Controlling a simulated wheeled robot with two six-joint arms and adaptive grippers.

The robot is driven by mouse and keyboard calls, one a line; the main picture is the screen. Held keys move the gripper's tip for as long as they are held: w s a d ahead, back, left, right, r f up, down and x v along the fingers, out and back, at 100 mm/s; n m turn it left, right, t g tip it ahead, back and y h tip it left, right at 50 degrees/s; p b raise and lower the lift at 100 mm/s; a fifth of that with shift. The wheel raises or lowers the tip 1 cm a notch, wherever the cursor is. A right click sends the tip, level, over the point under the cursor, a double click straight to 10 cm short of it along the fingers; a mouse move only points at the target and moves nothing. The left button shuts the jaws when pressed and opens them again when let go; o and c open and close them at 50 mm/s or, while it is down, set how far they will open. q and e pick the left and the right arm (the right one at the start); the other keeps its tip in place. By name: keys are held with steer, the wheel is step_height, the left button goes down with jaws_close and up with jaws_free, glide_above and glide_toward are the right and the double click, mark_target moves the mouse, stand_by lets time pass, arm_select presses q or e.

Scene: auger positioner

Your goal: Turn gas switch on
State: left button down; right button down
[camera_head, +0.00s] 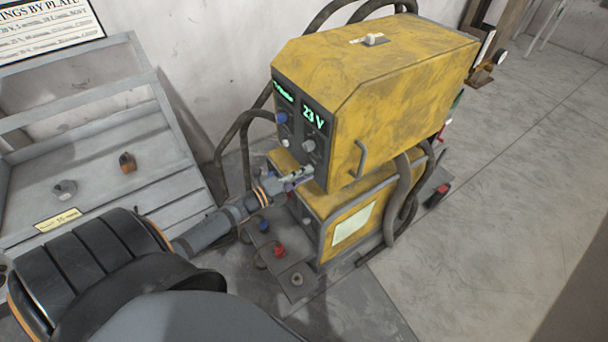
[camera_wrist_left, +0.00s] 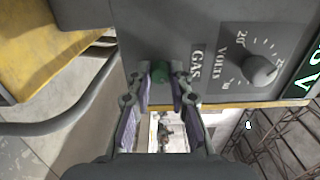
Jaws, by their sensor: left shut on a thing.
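The gas switch is a small green knob (camera_wrist_left: 159,73) on the machine's grey front panel, beside the GAS label (camera_wrist_left: 196,65) in the left wrist view. My left gripper (camera_wrist_left: 160,84) is shut on this knob, with a fingertip on each side of it. In the head view the left gripper (camera_head: 297,178) reaches the lower front of the yellow welding machine (camera_head: 390,80) and hides the switch there. The switch's exact turn position cannot be told. My right gripper is not in view.
A Volts dial (camera_wrist_left: 260,70) sits close to the gripper, and a lit display (camera_head: 313,116) reads 23 V. Black hoses (camera_head: 240,125) hang beside the machine. A lower yellow unit (camera_head: 340,210) stands underneath. A grey sloped rack (camera_head: 90,160) is at left; open floor lies right.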

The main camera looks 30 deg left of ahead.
arm_select(q)
steer(key=shift+f, duration=0.1)
steer(key=c, duration=1.2)
jaws_free()
steer(key=v, duration=1.2)
